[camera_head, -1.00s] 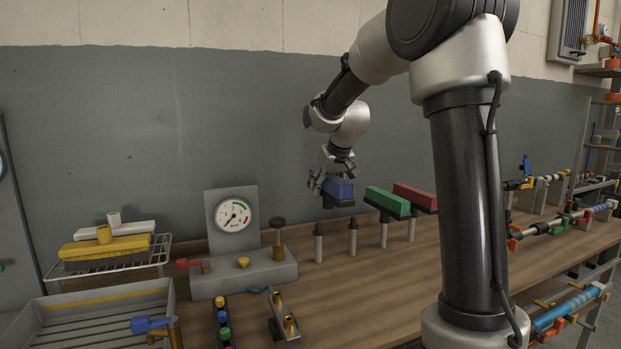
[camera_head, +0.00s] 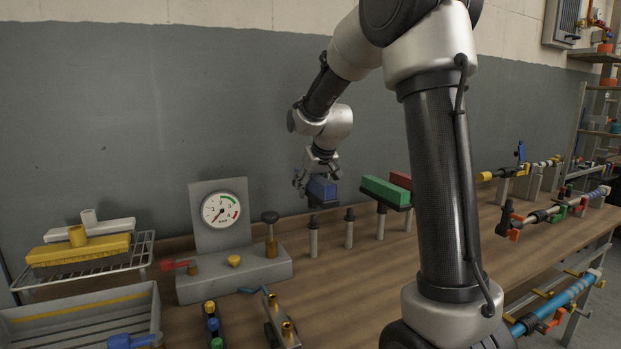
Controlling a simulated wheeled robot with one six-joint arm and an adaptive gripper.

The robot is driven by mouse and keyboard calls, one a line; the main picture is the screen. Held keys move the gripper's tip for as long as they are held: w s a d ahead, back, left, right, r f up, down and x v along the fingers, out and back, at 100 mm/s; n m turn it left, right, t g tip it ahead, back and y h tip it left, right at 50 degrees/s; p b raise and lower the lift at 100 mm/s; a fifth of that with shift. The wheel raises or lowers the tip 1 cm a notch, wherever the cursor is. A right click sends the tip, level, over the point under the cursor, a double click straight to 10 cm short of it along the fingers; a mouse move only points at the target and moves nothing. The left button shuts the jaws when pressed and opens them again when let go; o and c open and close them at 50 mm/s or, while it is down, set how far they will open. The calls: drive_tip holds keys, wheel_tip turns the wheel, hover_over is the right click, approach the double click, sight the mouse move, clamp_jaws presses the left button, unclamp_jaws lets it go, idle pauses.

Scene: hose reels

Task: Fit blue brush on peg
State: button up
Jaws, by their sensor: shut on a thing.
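My gripper (camera_head: 308,184) is shut on the blue brush (camera_head: 321,188), a blue block with a dark underside. It holds the brush level in the air near the back of the bench. Two upright pegs with dark tops, a left one (camera_head: 313,238) and a right one (camera_head: 349,229), stand bare below it. The brush appears just above the left peg's top, with a small gap in the picture; I cannot tell whether they line up in depth. The gripper's fingers are small and partly hidden by the brush.
A green brush (camera_head: 385,191) sits on a peg to the right, with a red brush (camera_head: 400,180) behind it, partly hidden by my arm. A gauge stand (camera_head: 234,283) is left of the pegs. A rack (camera_head: 146,254) holds yellow and white brushes. Bare wood (camera_head: 345,290) lies in front.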

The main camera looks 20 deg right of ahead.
sight(320, 179)
drive_tip(key=shift+f, duration=0.55)
drive_tip(key=shift+f, duration=2.3)
idle(0.7)
drive_tip(key=o, duration=1.3)
drive_tip(key=shift+s, duration=0.1)
drive_tip(key=v, duration=1.2)
